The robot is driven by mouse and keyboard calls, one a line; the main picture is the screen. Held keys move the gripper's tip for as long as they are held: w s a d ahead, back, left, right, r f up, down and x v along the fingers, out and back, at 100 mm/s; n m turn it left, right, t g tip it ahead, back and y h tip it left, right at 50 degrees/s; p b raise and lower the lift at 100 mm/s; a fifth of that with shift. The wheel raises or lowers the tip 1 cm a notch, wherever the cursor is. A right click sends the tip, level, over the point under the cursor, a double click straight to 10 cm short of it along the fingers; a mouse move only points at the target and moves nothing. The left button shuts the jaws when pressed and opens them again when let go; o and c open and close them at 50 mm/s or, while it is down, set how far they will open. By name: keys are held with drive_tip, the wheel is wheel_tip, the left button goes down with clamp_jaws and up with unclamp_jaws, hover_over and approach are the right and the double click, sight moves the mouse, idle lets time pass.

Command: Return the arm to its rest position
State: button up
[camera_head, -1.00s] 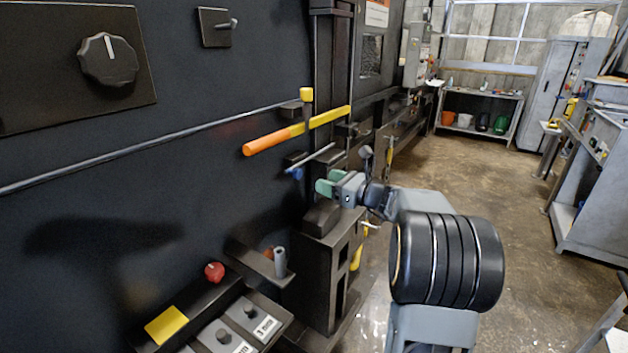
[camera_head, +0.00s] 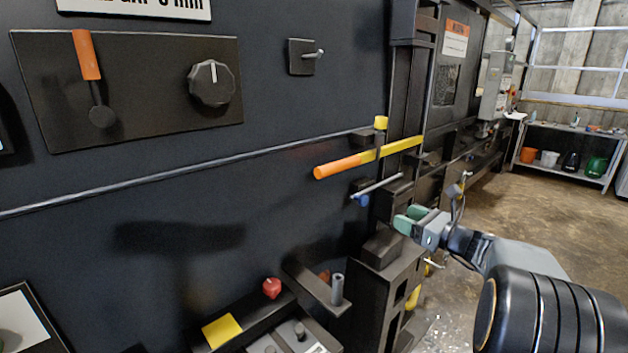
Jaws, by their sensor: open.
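My gripper (camera_head: 408,219) has two green fingertips and is open, with nothing between them. It points left toward the dark compactor wall at the right of the middle of the picture. My arm is stretched out from the lower right corner, with its thick black joint close to the camera. The gripper is just above and beside a black block on a post (camera_head: 385,248). The yellow bar with the orange grip (camera_head: 343,166) is above and left of the gripper, apart from it.
A blue-ended lever (camera_head: 362,200) sticks out close to the gripper. A red knob (camera_head: 272,287) and a grey upright pin (camera_head: 337,289) are lower left. A panel with a black dial (camera_head: 211,83) is upper left. Open floor (camera_head: 520,215) lies to the right, before a shelf (camera_head: 570,155).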

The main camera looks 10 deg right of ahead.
drive_tip(key=s+a+f+n+g+h, duration=0.2)
drive_tip(key=s+a+f+n+g, duration=0.25)
drive_tip(key=f+n, duration=0.2)
drive_tip(key=s+a+f+n+g+h, duration=0.1)
drive_tip(key=s+a+f+n+g, duration=0.2)
drive_tip(key=s+f+n+g, duration=0.3)
drive_tip(key=s+a+r+n+h+p, duration=0.1)
drive_tip(key=s+a+n+h, duration=0.5)
drive_tip(key=s+n, duration=0.6)
drive_tip(key=a+n+g+p, duration=0.1)
drive_tip(key=a+n, duration=0.1)
drive_tip(key=n, duration=0.2)
drive_tip(key=shift+s+a+r+n+h+p, duration=0.15)
drive_tip(key=shift+s+r+n+h+p, duration=0.1)
drive_tip(key=shift+r+n+h+p, duration=0.15)
